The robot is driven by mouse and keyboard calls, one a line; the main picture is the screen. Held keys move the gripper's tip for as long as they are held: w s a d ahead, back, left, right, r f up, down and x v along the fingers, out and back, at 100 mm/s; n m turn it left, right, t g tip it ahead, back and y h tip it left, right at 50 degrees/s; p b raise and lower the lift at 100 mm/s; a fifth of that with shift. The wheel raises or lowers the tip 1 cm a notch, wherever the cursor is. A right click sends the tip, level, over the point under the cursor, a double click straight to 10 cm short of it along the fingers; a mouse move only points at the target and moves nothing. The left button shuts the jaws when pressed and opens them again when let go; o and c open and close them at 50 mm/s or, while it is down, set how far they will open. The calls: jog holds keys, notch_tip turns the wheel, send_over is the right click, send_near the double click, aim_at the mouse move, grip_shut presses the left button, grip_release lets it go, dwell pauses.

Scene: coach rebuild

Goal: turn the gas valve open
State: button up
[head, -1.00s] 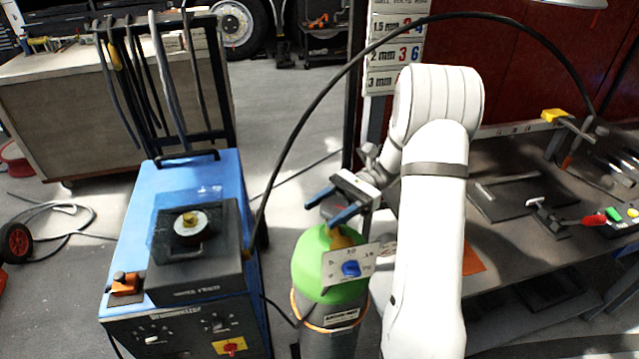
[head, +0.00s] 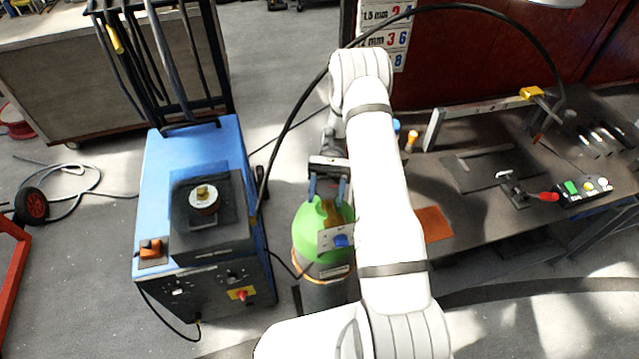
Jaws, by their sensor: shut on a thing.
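The green-topped gas cylinder (head: 310,222) stands right of the blue welding machine. My gripper (head: 328,198) points down at its top, with one blue finger on each side of the gas valve (head: 328,188). The jaws are shut on the valve, which is mostly hidden by the fingers and wrist. A pale plate (head: 327,238) with a blue knob (head: 341,241) sits on the front of the cylinder, just below my gripper. My forearm covers the cylinder's right side. How far the valve is turned cannot be seen.
The blue welding machine (head: 163,190) stands close on the left. A workbench (head: 450,205) with a clamp, switch box and tools is on the right. A black hose (head: 290,125) arches behind my arm.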

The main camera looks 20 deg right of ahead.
jog(key=shift+d+n+h+p, duration=0.1)
jog(key=shift+n+h+p, duration=0.2)
jog(key=shift+h+p, duration=0.1)
jog(key=o, duration=1)
